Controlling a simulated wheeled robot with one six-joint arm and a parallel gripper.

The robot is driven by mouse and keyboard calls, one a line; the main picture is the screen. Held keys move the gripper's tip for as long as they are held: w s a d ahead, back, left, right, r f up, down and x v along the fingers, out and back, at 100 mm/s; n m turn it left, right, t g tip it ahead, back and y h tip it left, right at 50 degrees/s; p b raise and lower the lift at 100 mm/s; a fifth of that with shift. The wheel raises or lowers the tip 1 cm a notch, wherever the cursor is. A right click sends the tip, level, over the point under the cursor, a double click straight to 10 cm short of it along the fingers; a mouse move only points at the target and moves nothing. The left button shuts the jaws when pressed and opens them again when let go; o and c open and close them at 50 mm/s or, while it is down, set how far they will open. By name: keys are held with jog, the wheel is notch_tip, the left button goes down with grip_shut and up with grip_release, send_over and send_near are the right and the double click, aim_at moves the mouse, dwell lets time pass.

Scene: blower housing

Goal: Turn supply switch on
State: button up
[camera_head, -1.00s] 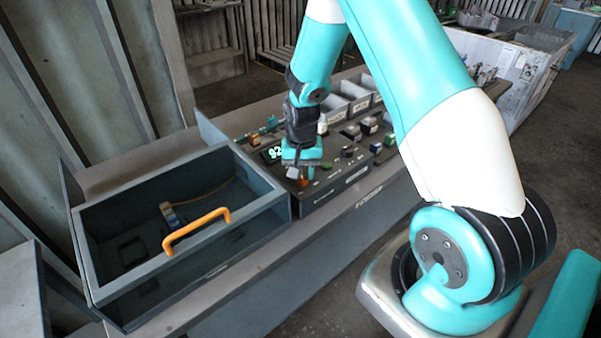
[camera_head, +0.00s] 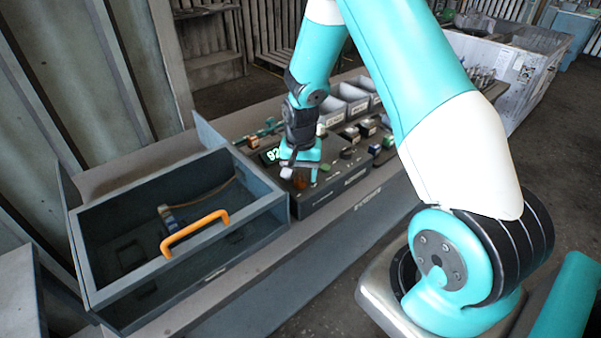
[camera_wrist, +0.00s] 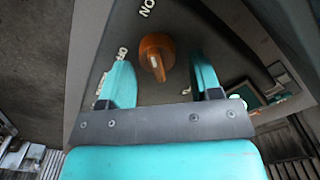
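The supply switch is an orange rotary knob (camera_wrist: 157,55) on a dark panel face, with an ON label beside it at the top of the wrist view and another, partly hidden label, apparently OFF, at the left. Its narrow ridge points down the picture, towards my gripper. My gripper (camera_wrist: 163,82) is open, with one teal finger on each side of the knob and visible gaps to it. In the head view my gripper (camera_head: 300,172) is over the near left part of the control panel (camera_head: 335,187), and the knob (camera_head: 300,181) shows just below it.
A lit display (camera_head: 271,155) reading 92 sits just left of my gripper. An open grey box (camera_head: 180,258) with an orange handle (camera_head: 195,232) stands at the left. Several buttons and small blocks lie to the right on the panel, with grey bins (camera_head: 350,97) behind.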

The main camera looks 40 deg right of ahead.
aim_at(301, 173)
notch_tip(301, 173, up, 17)
jog(key=b, duration=0.2)
jog(key=shift+r+b, duration=0.2)
jog(key=shift+b, duration=0.2)
dwell(0.4)
